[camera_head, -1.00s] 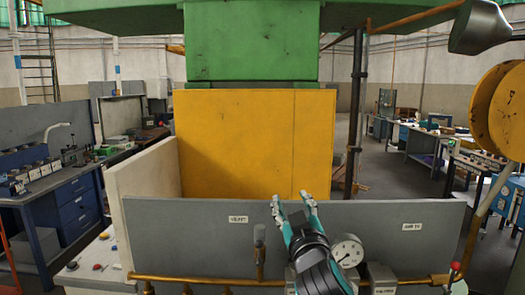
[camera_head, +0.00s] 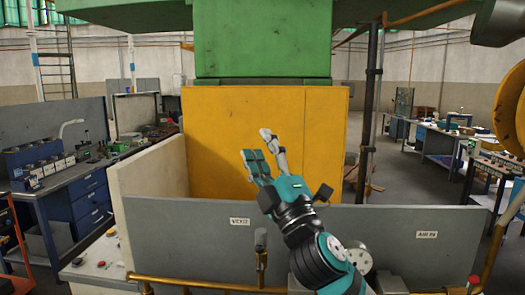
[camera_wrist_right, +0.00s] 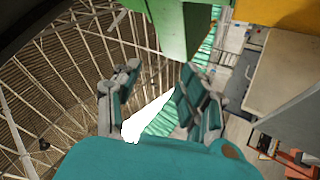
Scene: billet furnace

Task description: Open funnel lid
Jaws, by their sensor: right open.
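I cannot pick out a part that is clearly the funnel lid. A large yellow panel (camera_head: 225,140) stands upright below a green block (camera_head: 262,40), behind a low grey wall (camera_head: 390,232). My right gripper (camera_head: 259,149) is raised in front of the yellow panel, above the grey wall's top edge. It points up and left, open and empty. In the right wrist view its fingers (camera_wrist_right: 155,98) are spread apart with nothing between them. A green part shows beyond them, with the yellow panel at the upper right. My left gripper is not in view.
A cream side wall (camera_head: 150,180) joins the grey wall at left. A brass pipe (camera_head: 205,284) and a gauge (camera_head: 358,256) sit low in front. A yellow round part (camera_head: 512,110) is at the right edge. Workbenches (camera_head: 75,190) stand at left.

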